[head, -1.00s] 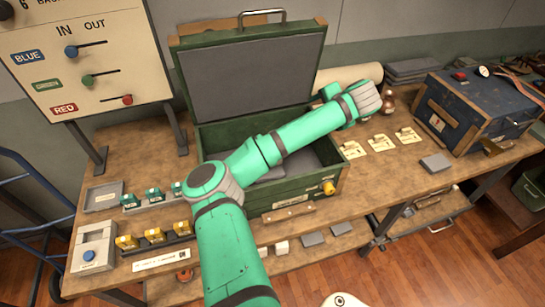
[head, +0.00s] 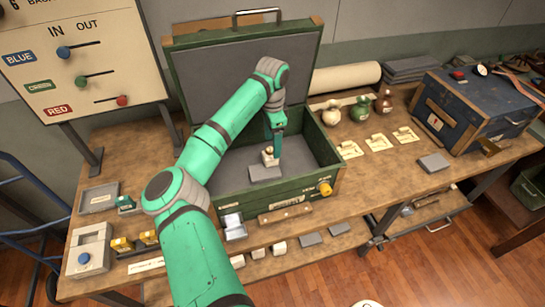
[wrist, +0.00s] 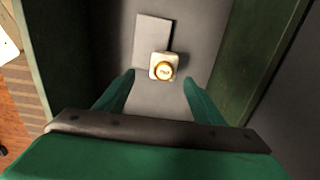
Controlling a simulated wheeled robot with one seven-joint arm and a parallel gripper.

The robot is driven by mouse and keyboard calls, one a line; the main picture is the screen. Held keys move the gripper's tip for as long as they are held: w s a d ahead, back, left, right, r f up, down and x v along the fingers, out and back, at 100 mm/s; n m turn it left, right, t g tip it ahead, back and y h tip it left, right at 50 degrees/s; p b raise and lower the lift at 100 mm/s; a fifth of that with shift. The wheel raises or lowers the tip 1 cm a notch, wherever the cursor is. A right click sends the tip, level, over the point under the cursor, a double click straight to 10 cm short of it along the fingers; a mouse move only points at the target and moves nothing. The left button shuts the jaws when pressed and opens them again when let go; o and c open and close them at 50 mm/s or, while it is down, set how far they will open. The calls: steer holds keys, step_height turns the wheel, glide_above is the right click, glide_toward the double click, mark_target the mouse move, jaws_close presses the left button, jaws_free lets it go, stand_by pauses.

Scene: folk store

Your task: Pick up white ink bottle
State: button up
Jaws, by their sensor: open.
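The white ink bottle (head: 267,157) stands inside the open green case (head: 283,190), at a grey block (head: 265,173) on the case floor. In the wrist view the white bottle (wrist: 162,75), square with a gold round cap, is seen from above beside the grey block (wrist: 150,35). My gripper (head: 272,144) points down into the case just above the bottle. In the wrist view my gripper (wrist: 159,80) is open and empty, its fingers apart on either side below the bottle in the picture. Whether the fingers reach the bottle's height I cannot tell.
The case walls (wrist: 240,70) stand close on both sides of my gripper, and the raised lid (head: 245,80) is behind. Three small vases (head: 358,108) and yellow cards (head: 376,142) lie right. A blue chest (head: 470,110) stands farther right.

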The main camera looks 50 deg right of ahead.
mark_target(270, 156)
steer(key=shift+w+d+f, duration=0.1)
steer(key=shift+w+f, duration=0.05)
steer(key=shift+f, duration=1.65)
steer(key=shift+w+f, duration=0.15)
steer(key=shift+f, duration=1.65)
steer(key=c, duration=1.2)
steer(key=shift+r, duration=0.1)
steer(key=shift+c, duration=0.2)
